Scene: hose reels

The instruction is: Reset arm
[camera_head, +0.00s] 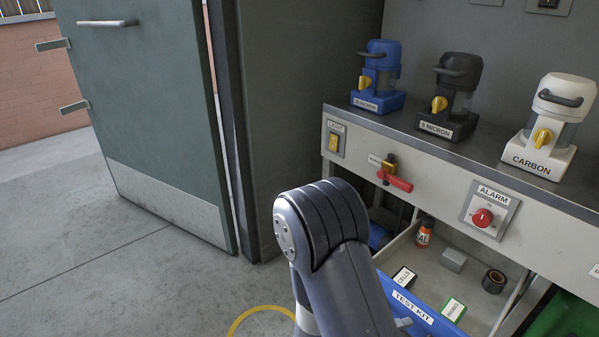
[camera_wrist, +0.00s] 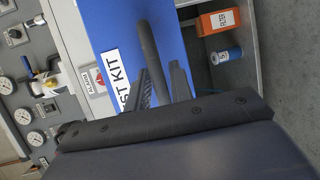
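My arm (camera_head: 325,240) reaches down in front of the bench in the head view; the gripper itself is hidden there. In the wrist view my gripper (camera_wrist: 160,78) has its two dark fingers apart, on either side of the dark bar handle (camera_wrist: 147,45) of the blue drawer front. Blue shows between the handle and the right finger; I cannot tell whether the other finger touches it. The drawer front (camera_head: 425,313), labelled TEST KIT, stands pulled out. Its handle shows only partly in the head view.
The open drawer holds an orange bottle (camera_head: 424,233), a grey box (camera_head: 453,260), a dark roll (camera_head: 493,281) and labelled boxes. The bench panel above carries an ALARM knob (camera_head: 483,217) and a red-handled valve (camera_head: 394,181). A green door (camera_head: 150,110) stands left; floor there is clear.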

